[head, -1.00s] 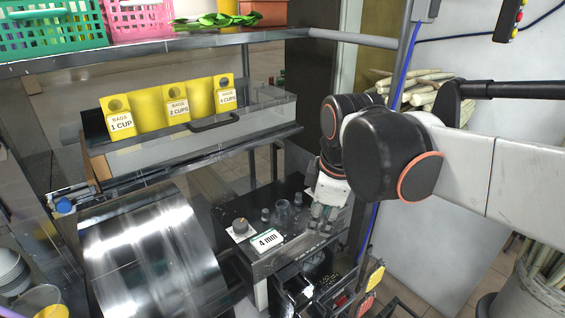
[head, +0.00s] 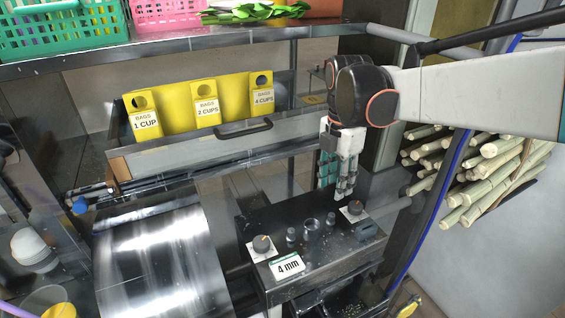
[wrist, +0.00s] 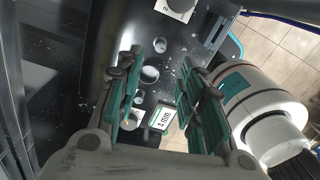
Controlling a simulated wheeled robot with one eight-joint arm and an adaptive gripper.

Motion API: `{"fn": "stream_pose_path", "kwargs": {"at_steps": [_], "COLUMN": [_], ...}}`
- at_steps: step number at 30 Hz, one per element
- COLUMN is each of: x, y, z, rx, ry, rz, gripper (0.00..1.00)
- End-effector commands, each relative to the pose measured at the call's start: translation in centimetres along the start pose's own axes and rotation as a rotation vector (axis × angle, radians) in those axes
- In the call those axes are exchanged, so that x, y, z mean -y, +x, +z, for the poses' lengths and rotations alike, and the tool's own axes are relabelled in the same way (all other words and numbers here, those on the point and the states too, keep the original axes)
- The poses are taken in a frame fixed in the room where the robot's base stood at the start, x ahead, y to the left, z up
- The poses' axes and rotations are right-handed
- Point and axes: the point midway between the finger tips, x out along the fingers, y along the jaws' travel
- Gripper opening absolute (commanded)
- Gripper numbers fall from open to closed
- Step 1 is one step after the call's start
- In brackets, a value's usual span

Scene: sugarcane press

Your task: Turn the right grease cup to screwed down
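The right grease cup (head: 331,218) is a small dark grey cylinder on the black press top, to the right of a clear round cup (head: 312,225). A similar left grease cup (head: 291,234) stands on the other side. In the wrist view the right cup (wrist: 160,45) shows as a small round top just beyond the fingertips. My gripper (head: 336,192) points down above the right cup, seemingly apart from it. Its teal-padded fingers (wrist: 158,63) are open, with a clear gap and nothing held between them.
Dark knobs on white plates stand at the left (head: 262,243) and right (head: 355,207) of the press top. A "4 mm" card (head: 287,267) is at its front. Cane (head: 475,175) lies at right.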

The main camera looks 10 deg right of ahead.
Motion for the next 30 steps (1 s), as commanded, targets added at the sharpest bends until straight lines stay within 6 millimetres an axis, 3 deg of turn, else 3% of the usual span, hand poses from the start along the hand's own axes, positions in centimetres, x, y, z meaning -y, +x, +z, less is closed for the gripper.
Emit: {"fn": "stream_pose_path", "kwargs": {"at_steps": [6,15,28,30], "x": [-0.1,-0.1,-0.1,-0.1], "y": [4.8,8.9,9.6,9.6], "z": [0.0,0.1,0.0,0.0], "rx": [0.000,0.000,0.000,0.000], "ry": [0.001,0.001,0.002,0.002], "rz": [0.000,0.001,0.001,0.001], "gripper": [0.35,0.35,0.35,0.22]}}
